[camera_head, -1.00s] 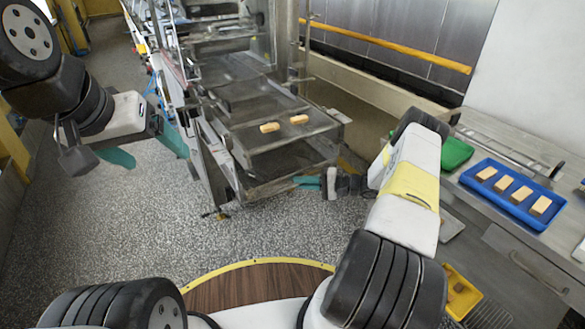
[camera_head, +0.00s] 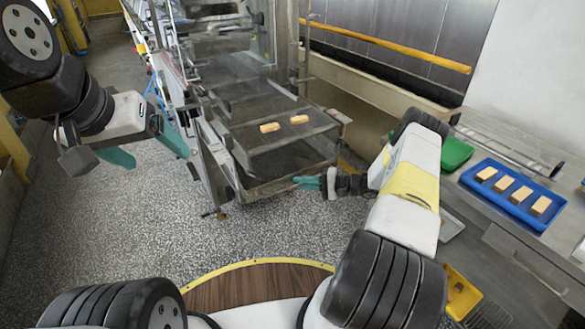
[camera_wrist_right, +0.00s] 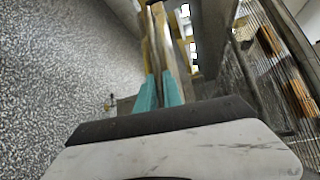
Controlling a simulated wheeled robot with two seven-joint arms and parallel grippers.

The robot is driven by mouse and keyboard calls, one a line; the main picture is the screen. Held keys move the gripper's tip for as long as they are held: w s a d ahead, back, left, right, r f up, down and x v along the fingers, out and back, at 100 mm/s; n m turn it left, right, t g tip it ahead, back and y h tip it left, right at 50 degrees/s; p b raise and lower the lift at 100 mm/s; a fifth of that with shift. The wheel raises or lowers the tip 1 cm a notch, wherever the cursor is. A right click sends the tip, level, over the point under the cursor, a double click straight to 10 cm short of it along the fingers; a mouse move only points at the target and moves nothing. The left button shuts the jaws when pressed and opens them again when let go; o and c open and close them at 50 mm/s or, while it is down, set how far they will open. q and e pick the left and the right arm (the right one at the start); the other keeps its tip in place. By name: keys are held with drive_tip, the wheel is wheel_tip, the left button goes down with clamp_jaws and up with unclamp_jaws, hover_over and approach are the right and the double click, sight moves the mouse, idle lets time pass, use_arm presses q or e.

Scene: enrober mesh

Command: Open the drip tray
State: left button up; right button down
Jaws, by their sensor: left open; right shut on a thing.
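The drip tray (camera_head: 270,186) is the dark, shallow, metal-rimmed tray low at the front end of the machine, under the mesh belt. My right gripper (camera_head: 297,182) is at the tray's front edge with its teal fingers shut. In the right wrist view the fingers (camera_wrist_right: 160,78) close on a narrow pale bar (camera_wrist_right: 163,45); I take it as part of the drip tray, though the contact is small in the head view. My left gripper (camera_head: 147,148) is open and empty, in the air left of the machine.
Two bars (camera_head: 284,124) lie on the mesh belt (camera_head: 255,138) above the tray. At right, a blue tray (camera_head: 490,195) with several bars stands on a steel counter, with a green tray (camera_head: 455,152) beside it. The speckled floor (camera_head: 150,230) at front left is clear.

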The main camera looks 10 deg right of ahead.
drive_tip(key=shift+s, duration=0.15)
idle(0.3)
drive_tip(key=s+d, duration=0.4)
drive_tip(key=s, duration=0.7)
drive_tip(key=s+d, duration=0.4)
drive_tip(key=s, duration=0.7)
drive_tip(key=s+d, duration=0.4)
drive_tip(key=s, duration=0.7)
drive_tip(key=c, duration=1.8)
unclamp_jaws()
drive_tip(key=v, duration=0.7)
drive_tip(key=shift+s+d, duration=0.1)
drive_tip(key=shift+d, duration=0.3)
